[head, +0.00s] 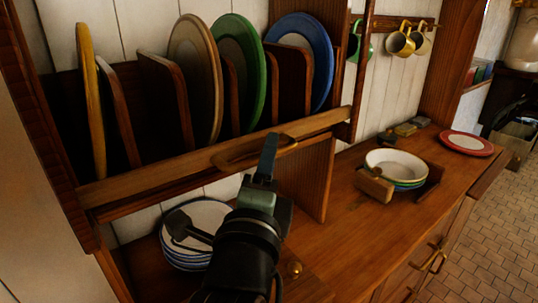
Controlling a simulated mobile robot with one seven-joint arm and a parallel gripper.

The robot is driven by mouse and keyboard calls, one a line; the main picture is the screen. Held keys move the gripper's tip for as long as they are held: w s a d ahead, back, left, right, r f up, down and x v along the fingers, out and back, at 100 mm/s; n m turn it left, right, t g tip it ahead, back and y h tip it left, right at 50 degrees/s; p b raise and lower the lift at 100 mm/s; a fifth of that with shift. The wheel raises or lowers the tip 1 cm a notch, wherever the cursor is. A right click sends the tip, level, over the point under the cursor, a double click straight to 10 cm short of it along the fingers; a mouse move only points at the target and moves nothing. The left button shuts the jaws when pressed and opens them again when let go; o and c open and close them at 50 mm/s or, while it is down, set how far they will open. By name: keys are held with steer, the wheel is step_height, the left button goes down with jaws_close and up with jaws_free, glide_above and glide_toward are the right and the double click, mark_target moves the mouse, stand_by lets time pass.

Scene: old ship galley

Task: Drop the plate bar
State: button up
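The plate bar (135,184) is a long wooden rail across the front of the plate rack, raised in front of the standing plates. A raised wooden handle (232,156) sits near its middle. My gripper (268,152) is at the right part of this handle, with a dark finger overlapping it in the picture. I see the gripper from behind, so the gap between its fingers and any contact with the handle are hidden. Behind the bar stand a yellow plate (90,95), a tan plate (197,75), a green plate (240,65) and a blue plate (318,65).
Below the rack, a stack of white plates (205,212) is partly hidden by my arm. A wooden divider (312,180) stands right of my gripper. Stacked bowls (397,163) in a wooden holder and a red-rimmed plate (466,143) are on the counter. Mugs (400,43) hang above.

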steer(key=shift+r, duration=0.1)
steer(key=s+a+f+p, duration=0.1)
steer(key=s+p, duration=0.5)
steer(key=s, duration=0.6)
steer(key=shift+s+a+f, duration=0.3)
steer(key=shift+a+f, duration=0.05)
steer(key=shift+a, duration=0.2)
stand_by(0.3)
